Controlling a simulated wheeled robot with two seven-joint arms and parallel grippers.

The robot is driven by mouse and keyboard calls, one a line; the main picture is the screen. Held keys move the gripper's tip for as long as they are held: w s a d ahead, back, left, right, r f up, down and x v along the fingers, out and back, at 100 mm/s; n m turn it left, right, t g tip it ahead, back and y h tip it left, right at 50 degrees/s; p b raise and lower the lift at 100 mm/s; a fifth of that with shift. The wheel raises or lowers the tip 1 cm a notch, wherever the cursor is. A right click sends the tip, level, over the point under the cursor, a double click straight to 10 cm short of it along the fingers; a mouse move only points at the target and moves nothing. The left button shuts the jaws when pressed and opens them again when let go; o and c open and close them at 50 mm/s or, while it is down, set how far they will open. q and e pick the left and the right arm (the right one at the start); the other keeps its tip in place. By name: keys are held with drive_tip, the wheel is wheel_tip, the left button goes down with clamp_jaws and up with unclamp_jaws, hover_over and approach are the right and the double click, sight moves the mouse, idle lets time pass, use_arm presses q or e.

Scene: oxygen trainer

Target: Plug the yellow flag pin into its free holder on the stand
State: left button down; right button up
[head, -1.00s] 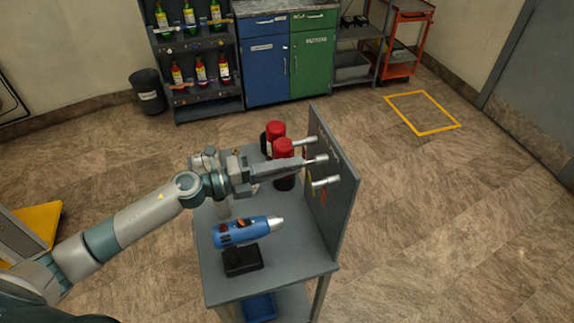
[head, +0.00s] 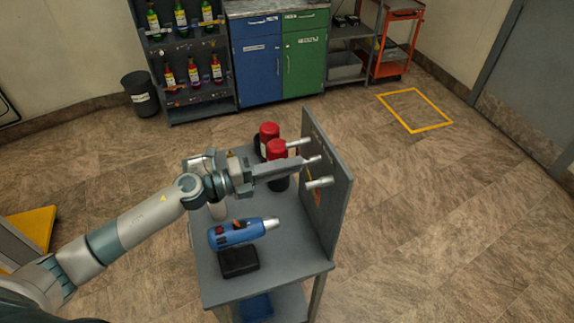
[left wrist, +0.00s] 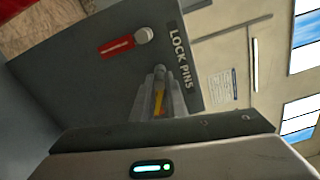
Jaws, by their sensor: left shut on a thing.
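The stand is an upright grey panel (head: 336,205) at the right side of a grey table. In the left wrist view the panel (left wrist: 75,75) reads LOCK PINS. My left gripper (head: 300,165) points right toward the panel. Its fingers (left wrist: 158,100) are shut on the yellow flag pin (left wrist: 159,103), whose yellow flag shows between them. In the head view a silver pin end (head: 313,160) shows at the fingertips. I cannot tell whether the pin is in its holder. A red-flagged pin (left wrist: 117,46) sits on the panel beside a round silver end. My right gripper is not in view.
Another silver pin (head: 319,182) juts from the panel nearer the front. The table's front corner is clear.

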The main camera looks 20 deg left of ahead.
use_arm(q)
drive_tip(key=shift+w+d, duration=0.25)
drive_tip(key=shift+d, duration=0.2)
idle(0.5)
drive_tip(key=c, duration=1.9)
unclamp_jaws()
drive_tip(key=shift+o, duration=1.2)
drive_tip(key=shift+w+d, duration=0.1)
drive_tip(key=shift+d, duration=0.05)
drive_tip(key=shift+a, duration=0.25)
drive_tip(key=b+v, duration=0.9)
drive_tip(key=v, duration=0.8)
